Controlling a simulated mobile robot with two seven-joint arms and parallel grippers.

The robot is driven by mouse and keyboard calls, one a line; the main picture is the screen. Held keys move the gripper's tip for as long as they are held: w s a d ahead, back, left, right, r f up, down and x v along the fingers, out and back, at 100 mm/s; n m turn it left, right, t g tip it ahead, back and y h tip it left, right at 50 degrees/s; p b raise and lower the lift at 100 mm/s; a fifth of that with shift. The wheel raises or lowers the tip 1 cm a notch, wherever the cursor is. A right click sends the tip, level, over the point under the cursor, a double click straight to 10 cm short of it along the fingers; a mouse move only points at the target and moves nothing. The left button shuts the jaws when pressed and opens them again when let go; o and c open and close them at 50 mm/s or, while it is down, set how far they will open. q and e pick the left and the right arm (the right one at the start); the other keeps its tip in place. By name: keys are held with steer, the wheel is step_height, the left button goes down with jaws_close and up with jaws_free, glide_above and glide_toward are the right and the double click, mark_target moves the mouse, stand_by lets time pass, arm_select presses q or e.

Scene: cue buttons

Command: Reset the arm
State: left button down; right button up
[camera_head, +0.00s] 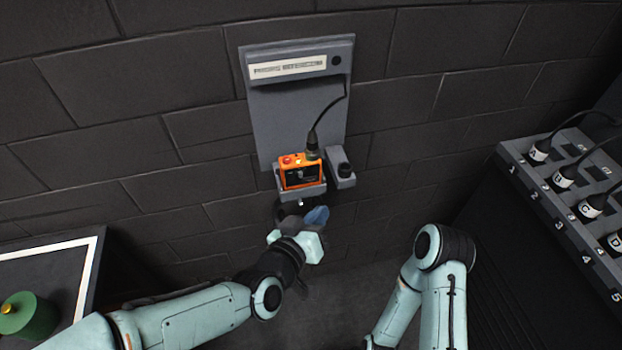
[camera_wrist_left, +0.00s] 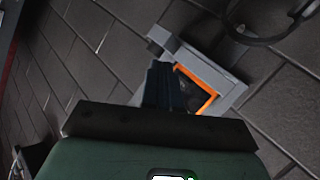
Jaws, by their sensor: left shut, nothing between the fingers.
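My left arm reaches in from the lower left in the head view. Its gripper (camera_head: 304,212) is shut and empty, just below and in front of an orange box (camera_head: 301,172) on the wall. The box has a dark face, a red button (camera_head: 287,160) on top and a cable plugged into it. In the left wrist view, the orange-edged box (camera_wrist_left: 195,90) shows beyond the dark shut fingers (camera_wrist_left: 165,85). My right arm shows at the lower right of the head view, bent at its joint; its gripper is not in view.
A grey wall panel (camera_head: 268,120) with a labelled top holds the box. A rack (camera_head: 540,185) with lettered plugs and numbered slots stands at the right. A white-edged table (camera_head: 88,270) with a green cylinder (camera_head: 28,315) is at the left. The space between my arms is clear.

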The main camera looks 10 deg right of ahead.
arm_select(q)
steer(key=shift+s, duration=0.35)
steer(key=s+a+f+n+g+y+p, duration=0.15)
steer(key=a+f, duration=0.25)
steer(key=f, duration=0.4)
steer(key=a+f+n+g+y+p, duration=0.1)
steer(key=a+f+g+y+p, duration=0.1)
steer(key=a+f, duration=0.35)
steer(key=a+f+n+g+y+p, duration=0.1)
steer(key=a+f+g, duration=0.15)
steer(key=f, duration=0.65)
steer(key=s+a+f+n+g+p, duration=0.1)
steer(key=s+a+f+g, duration=0.1)
steer(key=s, duration=0.4)
steer(key=s+a+f+n+g+y+p, duration=0.1)
steer(key=s+a+f+g+p, duration=0.1)
steer(key=s+a+f, duration=0.2)
steer(key=s+a+f+n+g+p, duration=0.1)
steer(key=s+a+f+g+p, duration=0.1)
steer(key=s+a+f, duration=0.2)
steer(key=s+f, duration=0.3)
steer(key=s, duration=0.3)
arm_select(e)
step_height(320, 180, up, 10)
steer(key=w, duration=0.2)
steer(key=shift+w+f, duration=0.25)
